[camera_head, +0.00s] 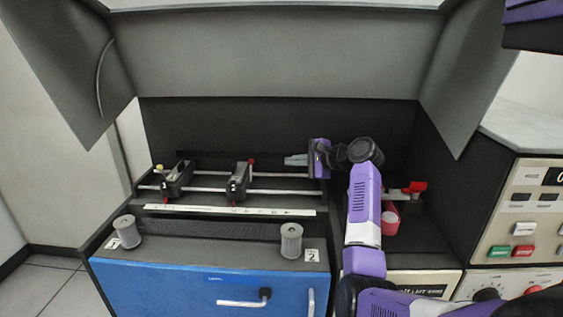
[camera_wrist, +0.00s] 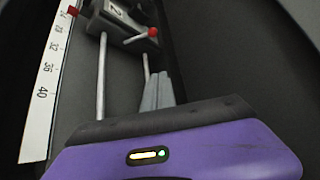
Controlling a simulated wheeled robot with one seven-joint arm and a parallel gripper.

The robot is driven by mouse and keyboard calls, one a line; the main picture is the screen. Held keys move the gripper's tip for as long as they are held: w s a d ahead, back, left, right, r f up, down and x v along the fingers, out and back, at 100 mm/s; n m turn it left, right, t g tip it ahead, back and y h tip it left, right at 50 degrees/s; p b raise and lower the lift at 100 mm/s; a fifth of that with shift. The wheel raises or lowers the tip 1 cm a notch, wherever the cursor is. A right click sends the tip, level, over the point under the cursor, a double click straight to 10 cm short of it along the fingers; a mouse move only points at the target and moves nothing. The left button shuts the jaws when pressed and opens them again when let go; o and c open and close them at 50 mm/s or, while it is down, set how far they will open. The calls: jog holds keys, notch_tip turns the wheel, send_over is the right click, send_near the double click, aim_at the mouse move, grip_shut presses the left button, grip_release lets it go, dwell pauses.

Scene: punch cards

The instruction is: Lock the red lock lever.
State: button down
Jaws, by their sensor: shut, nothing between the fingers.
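A lever with a red knob (camera_head: 251,162) stands on the right black carriage (camera_head: 239,180), which sits on two metal rails. In the wrist view the red knob (camera_wrist: 153,32) is at the end of a thin light rod on the carriage marked 2 (camera_wrist: 118,14). My gripper (camera_head: 287,160) is shut and empty, to the right of that carriage over the rails. In the wrist view its closed fingers (camera_wrist: 158,88) point toward the carriage, with a gap between the tips and the knob.
A left carriage (camera_head: 176,180) has a yellow knob. A white scale strip (camera_head: 230,210) runs in front of the rails. Two grey cylinders (camera_head: 126,231) (camera_head: 291,240) stand at the front. A red handle (camera_head: 415,187) is at the right, beyond my arm. A dark back wall encloses the machine.

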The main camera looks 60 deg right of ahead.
aim_at(251, 170)
jog(key=p+x, duration=0.1)
jog(key=x, duration=0.7)
jog(key=shift+w, duration=0.35)
jog(key=shift+w+a+r+p, duration=0.15)
jog(key=shift+w+a+p, duration=0.15)
jog(key=shift+a, duration=0.15)
jog(key=shift+w+a+r+p, duration=0.15)
jog(key=shift+w+a+r, duration=0.1)
jog(key=shift+a, duration=0.15)
jog(key=shift+w+a+r, duration=0.15)
jog(key=shift+w+a, duration=0.35)
jog(key=shift+a, duration=0.15)
